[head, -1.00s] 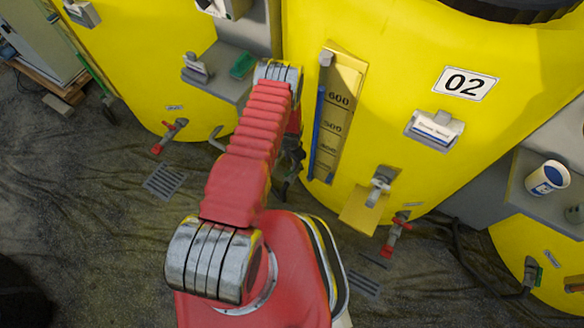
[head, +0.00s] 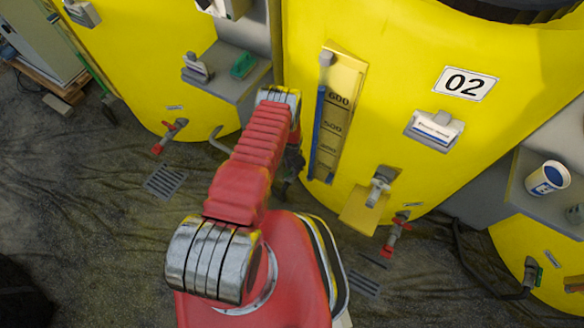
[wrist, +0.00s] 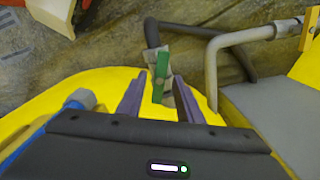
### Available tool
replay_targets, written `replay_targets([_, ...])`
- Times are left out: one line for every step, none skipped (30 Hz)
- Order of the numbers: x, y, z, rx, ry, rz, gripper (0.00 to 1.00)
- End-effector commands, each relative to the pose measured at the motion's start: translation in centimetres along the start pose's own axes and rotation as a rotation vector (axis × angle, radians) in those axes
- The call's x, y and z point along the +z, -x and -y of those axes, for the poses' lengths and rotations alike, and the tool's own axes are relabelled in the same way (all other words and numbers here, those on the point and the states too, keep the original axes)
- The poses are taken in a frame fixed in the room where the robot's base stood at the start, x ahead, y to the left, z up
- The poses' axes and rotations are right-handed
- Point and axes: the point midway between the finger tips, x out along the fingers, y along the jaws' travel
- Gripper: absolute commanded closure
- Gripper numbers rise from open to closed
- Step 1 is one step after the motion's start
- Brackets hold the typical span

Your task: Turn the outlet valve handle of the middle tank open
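The middle tank (head: 400,100) is yellow and carries the label 02 (head: 465,83). In the wrist view, a green valve handle (wrist: 162,76) sits on a grey valve at the tank's lower edge, with a thick black hose (wrist: 152,35) beyond it. My gripper (wrist: 160,98) is open, its two purplish fingers on either side of the green handle; contact cannot be told. In the head view my gripper (head: 291,168) is a dark shape partly behind my red arm, left of the level gauge, and this green handle is hidden. A second valve with a red handle (head: 390,246) sits low on the tank's right.
The level gauge (head: 334,115) with its blue tube stands right of my gripper. A grey bent pipe (wrist: 213,65) and grey ledge (wrist: 260,110) lie close beside it in the wrist view. The left tank (head: 150,65) and right tank (head: 520,245) flank the middle one.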

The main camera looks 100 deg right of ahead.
Motion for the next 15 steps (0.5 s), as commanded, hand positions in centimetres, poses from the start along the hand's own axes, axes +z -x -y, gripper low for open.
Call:
replay_targets([0.0, 0.01, 0.0, 0.0, 0.0, 0.0, 0.67])
replay_targets([0.0, 0.01, 0.0, 0.0, 0.0, 0.0, 0.67])
replay_targets([0.0, 0.01, -0.01, 0.0, 0.0, 0.0, 0.7])
replay_targets([0.0, 0.01, -0.01, 0.0, 0.0, 0.0, 0.72])
replay_targets([0.0, 0.02, -0.01, 0.0, 0.0, 0.0, 0.74])
replay_targets([0.0, 0.02, -0.01, 0.0, 0.0, 0.0, 0.77])
replay_targets([0.0, 0.02, -0.01, 0.0, 0.0, 0.0, 0.79])
replay_targets([0.0, 0.02, -0.01, 0.0, 0.0, 0.0, 0.81])
replay_targets([0.0, 0.02, -0.01, 0.0, 0.0, 0.0, 0.84])
replay_targets([0.0, 0.02, -0.01, 0.0, 0.0, 0.0, 0.86])
replay_targets([0.0, 0.02, -0.01, 0.0, 0.0, 0.0, 0.88])
replay_targets([0.0, 0.02, -0.01, 0.0, 0.0, 0.0, 0.91])
replay_targets([0.0, 0.03, -0.01, 0.0, 0.0, 0.0, 0.93])
replay_targets([0.0, 0.03, -0.01, 0.0, 0.0, 0.0, 0.95])
replay_targets([0.0, 0.03, 0.0, 0.0, 0.0, 0.0, 0.98])
